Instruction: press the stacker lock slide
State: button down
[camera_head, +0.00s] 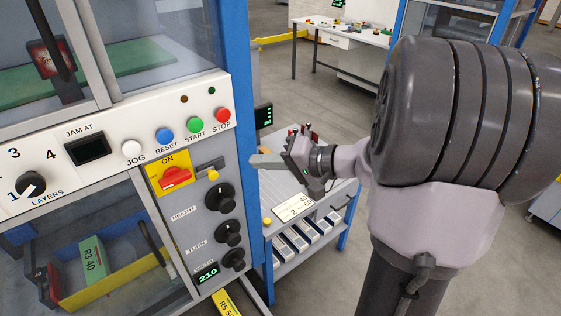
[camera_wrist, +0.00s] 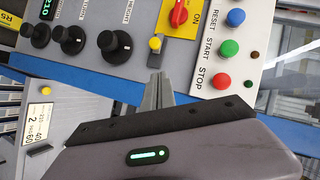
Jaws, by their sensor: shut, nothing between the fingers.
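The stacker lock slide appears to be the small yellow knob (camera_head: 213,174) in a dark slot, right of the red ON switch (camera_head: 174,178) on the grey panel. It also shows in the wrist view as a yellow knob (camera_wrist: 155,43), just beyond my fingertips. My gripper (camera_head: 254,160) is shut and empty, right of the panel's blue edge post in the head view. In the wrist view its closed fingers (camera_wrist: 158,80) point toward the yellow knob and overlap the panel's blue edge. A gap to the knob shows; contact is not visible.
Black dials (camera_head: 219,196) sit below the slide. The blue RESET (camera_head: 165,136), green START (camera_head: 195,125) and red STOP (camera_head: 222,114) buttons sit above it. A cart (camera_head: 276,270) with trays stands beside the stacker, below my gripper. Open floor lies behind.

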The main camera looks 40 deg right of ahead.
jog(key=shift+v, duration=2)
